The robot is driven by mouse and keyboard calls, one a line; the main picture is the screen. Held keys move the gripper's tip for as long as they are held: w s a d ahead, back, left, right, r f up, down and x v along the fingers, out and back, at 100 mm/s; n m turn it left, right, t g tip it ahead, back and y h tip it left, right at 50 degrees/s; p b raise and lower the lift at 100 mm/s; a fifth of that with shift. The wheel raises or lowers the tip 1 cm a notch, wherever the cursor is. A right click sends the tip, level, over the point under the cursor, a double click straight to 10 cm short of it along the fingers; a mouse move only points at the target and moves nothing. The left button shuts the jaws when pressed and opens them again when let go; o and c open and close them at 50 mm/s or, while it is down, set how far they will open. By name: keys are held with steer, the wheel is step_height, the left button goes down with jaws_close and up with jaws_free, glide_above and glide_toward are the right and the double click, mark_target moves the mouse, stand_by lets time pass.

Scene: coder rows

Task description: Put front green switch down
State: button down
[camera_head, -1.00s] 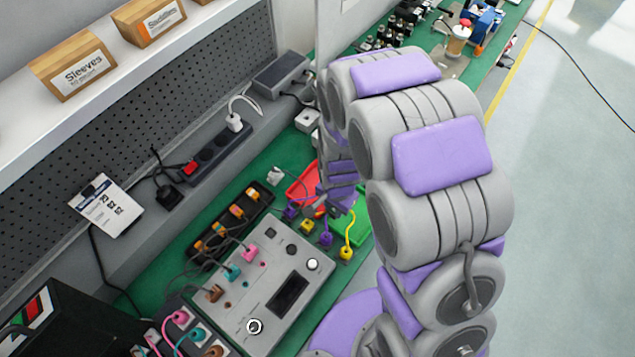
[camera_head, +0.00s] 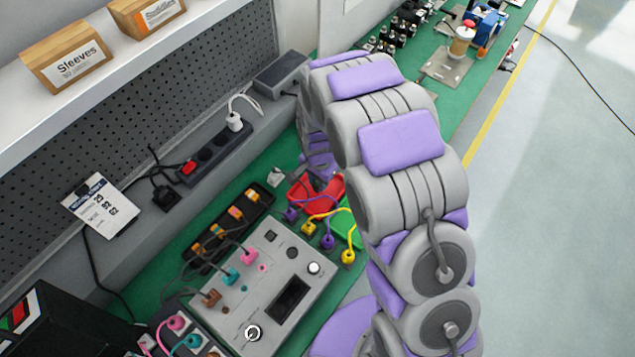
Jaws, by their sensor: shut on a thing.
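My gripper (camera_head: 319,184) points down over the red tray (camera_head: 308,197), at the far end of the grey test box. Its fingers are small and partly hidden by my own arm. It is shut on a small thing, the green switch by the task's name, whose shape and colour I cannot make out.
Purple (camera_head: 327,242) and yellow (camera_head: 348,257) plugs with looped wires lie near the trays. The grey test box (camera_head: 268,290) stands close in front. A black holder (camera_head: 232,222) with orange plugs and a power strip (camera_head: 215,154) are on the left.

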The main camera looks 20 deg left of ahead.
steer(key=shift+d+f, duration=0.2)
steer(key=shift+f, duration=0.35)
steer(key=shift+f, duration=0.15)
steer(key=c, duration=0.9)
jaws_free()
steer(key=shift+a, duration=0.15)
step_height(320, 180, up, 12)
steer(key=p, duration=0.2)
steer(key=shift+p, duration=0.35)
